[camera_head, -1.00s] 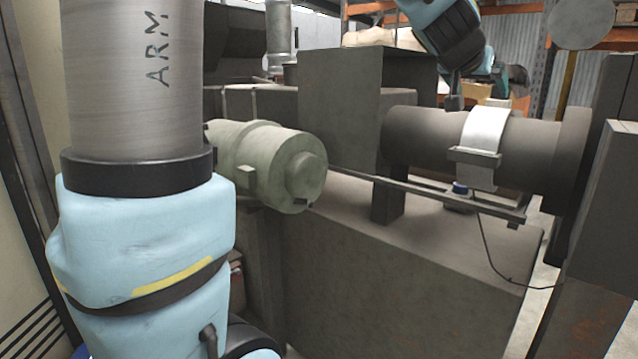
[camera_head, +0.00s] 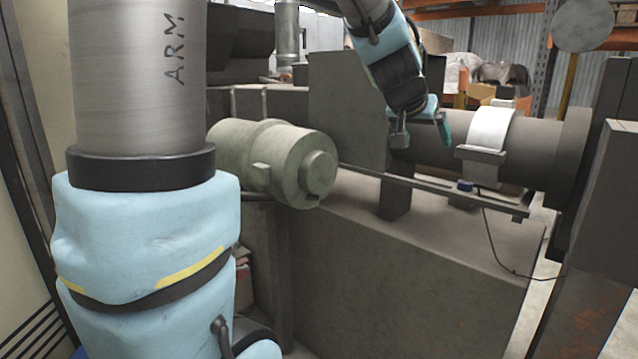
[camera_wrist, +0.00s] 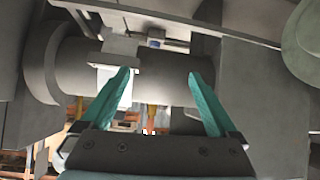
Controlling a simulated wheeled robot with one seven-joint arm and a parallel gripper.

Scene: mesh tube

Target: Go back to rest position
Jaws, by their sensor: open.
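My gripper (camera_wrist: 160,92) shows in the wrist view with two teal fingers spread apart and nothing between them. In the head view my gripper (camera_head: 440,128) is at the end of my blue arm, in front of the left part of the dark horizontal tube (camera_head: 542,150). A white band (camera_head: 488,133) wraps the tube to the right of my gripper. In the wrist view the tube (camera_wrist: 165,70) lies beyond the fingers, and the white band (camera_wrist: 112,88) is partly hidden by the left finger. I cannot tell the gap between fingers and tube.
A green-grey motor (camera_head: 290,165) stands left of the tube. A rail (camera_head: 430,188) with a blue-capped part (camera_head: 465,186) and a hanging cable (camera_head: 495,245) runs below. The dark machine base (camera_head: 400,270) fills the front. Tall dark blocks (camera_head: 610,220) stand at right.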

